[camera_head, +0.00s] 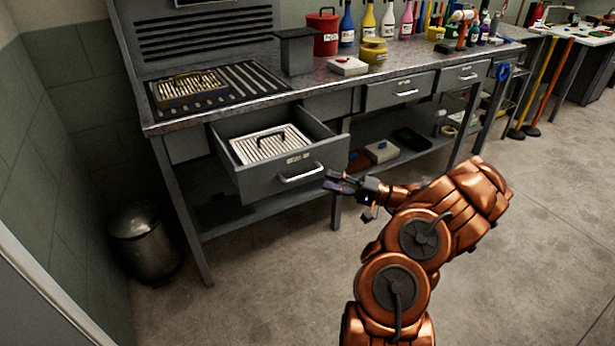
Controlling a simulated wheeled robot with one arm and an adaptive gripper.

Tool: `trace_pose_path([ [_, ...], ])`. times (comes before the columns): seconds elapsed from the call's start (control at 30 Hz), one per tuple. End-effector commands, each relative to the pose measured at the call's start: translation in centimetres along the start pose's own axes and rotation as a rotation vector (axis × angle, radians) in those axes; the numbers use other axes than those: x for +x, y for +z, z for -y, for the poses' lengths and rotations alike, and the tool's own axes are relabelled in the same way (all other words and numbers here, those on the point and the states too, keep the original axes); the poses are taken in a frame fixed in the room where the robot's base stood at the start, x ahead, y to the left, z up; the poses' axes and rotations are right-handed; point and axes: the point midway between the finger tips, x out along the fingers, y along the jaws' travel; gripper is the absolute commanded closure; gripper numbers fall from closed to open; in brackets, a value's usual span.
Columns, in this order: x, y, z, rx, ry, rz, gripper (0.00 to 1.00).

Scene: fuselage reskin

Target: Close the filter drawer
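The filter drawer (262,177) is a grey metal drawer under the left part of the workbench. It is pulled out toward me, and a white slatted filter with a dark handle (270,143) lies inside. A silver bar handle (302,174) is on the drawer front. My gripper (338,183) is at the right end of the drawer front, close to the handle. I cannot tell whether it touches the drawer. The fingers are small and dark here, so I cannot tell whether they are open or shut.
The workbench (330,83) carries a grate, a red canister (323,33) and several bottles. Two shut drawers (399,90) sit to the right. A metal bin (144,243) stands by the left wall. A lower shelf holds boxes (381,151). The floor in front is clear.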

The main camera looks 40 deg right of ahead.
Motion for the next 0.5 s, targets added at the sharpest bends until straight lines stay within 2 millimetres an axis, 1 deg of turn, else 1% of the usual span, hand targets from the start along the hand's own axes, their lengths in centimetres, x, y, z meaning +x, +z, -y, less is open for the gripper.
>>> trace_pose_path([
  [0.17,2.1,0.1,0.2,-0.001,-0.002,0.004,0.63],
  [0.3,4.2,0.1,0.2,-0.001,-0.002,0.006,0.63],
  [0.5,6.6,0.1,0.1,0.001,0.0,0.005,0.63],
])
